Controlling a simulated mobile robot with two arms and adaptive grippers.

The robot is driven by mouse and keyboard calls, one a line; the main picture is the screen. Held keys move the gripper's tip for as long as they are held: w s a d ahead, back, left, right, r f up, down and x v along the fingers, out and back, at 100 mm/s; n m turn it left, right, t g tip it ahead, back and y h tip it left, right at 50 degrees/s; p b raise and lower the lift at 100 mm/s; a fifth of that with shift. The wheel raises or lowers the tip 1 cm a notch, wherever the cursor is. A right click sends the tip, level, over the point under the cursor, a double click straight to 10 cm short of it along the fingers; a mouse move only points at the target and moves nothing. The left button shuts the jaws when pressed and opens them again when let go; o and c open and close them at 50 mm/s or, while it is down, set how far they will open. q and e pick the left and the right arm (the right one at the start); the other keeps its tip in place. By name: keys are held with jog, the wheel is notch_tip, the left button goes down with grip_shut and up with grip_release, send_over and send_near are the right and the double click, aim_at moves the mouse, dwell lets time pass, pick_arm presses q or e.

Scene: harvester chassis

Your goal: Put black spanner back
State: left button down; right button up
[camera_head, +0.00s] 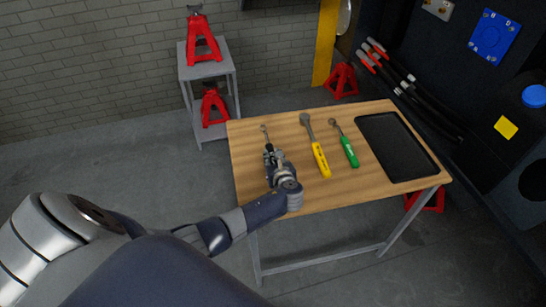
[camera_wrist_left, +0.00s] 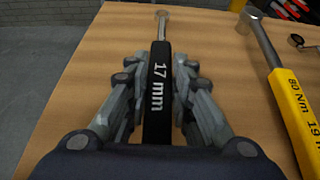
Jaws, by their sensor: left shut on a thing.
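The black spanner (camera_wrist_left: 160,85) has a black handle marked 17 mm and a metal head, which points away from me in the left wrist view. It lies at the left part of the wooden table, and its metal head (camera_head: 264,129) shows in the head view. My left gripper (camera_wrist_left: 158,80) is shut on the black handle, with one finger on each side. In the head view my left gripper (camera_head: 272,160) is over the table's left side and hides most of the handle. I cannot tell whether the spanner touches the table. My right gripper is not in view.
A yellow spanner (camera_head: 320,158) and a green spanner (camera_head: 349,152) lie to the right on the wooden table (camera_head: 300,193). A black tray (camera_head: 396,146) lies at the table's right end. Red jack stands (camera_head: 202,40) and a grey shelf (camera_head: 207,70) stand behind.

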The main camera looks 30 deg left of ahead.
pick_arm(q)
jog(key=shift+f, duration=0.3)
jog(key=c, duration=1.3)
grip_release()
jog(key=v, duration=1.2)
jog(key=shift+d, duration=0.1)
